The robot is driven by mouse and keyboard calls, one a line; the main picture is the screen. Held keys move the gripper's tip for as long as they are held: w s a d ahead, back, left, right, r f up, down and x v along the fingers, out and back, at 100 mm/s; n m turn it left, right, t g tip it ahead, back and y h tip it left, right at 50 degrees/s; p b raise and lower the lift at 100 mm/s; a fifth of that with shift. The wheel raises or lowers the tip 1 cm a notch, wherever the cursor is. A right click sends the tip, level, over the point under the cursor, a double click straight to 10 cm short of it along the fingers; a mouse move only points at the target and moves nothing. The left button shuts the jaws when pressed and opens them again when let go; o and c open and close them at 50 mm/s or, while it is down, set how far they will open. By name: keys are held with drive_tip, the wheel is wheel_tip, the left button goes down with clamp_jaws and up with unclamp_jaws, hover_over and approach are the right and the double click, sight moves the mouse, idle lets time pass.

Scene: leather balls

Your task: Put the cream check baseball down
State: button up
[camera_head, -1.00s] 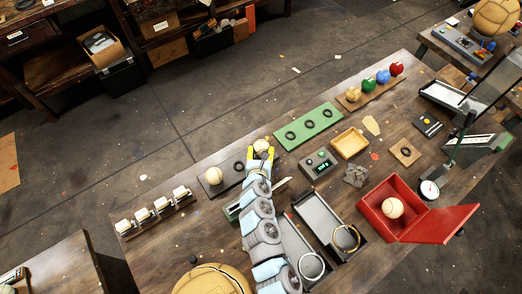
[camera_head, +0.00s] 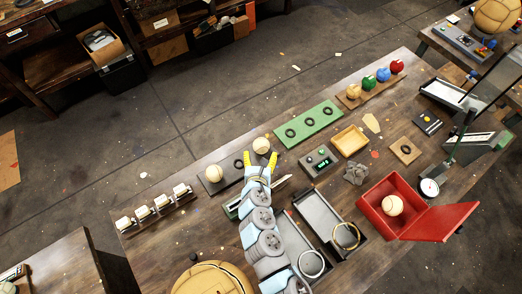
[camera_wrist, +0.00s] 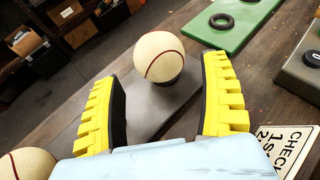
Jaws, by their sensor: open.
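A cream ball with a red seam (camera_wrist: 159,56) rests on a black ring on a dark grey board, between and just beyond my fingertips in the wrist view. In the head view this ball (camera_head: 261,145) sits at the board's right end. My gripper (camera_wrist: 165,100) has yellow fingers spread wide, with no contact on the ball. In the head view my gripper (camera_head: 260,160) is just in front of the ball. A second cream ball (camera_head: 213,173) sits at the left end of the dark grey board (camera_head: 232,170); it also shows at the lower left of the wrist view (camera_wrist: 27,164).
A green board with black rings (camera_head: 308,125) lies to the right. A red open box (camera_head: 375,212) holds another ball. A card with printed text (camera_wrist: 288,148) stands close right of my gripper.

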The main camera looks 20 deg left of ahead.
drive_tip(key=shift+v, duration=1.55)
drive_tip(key=shift+r, duration=0.1)
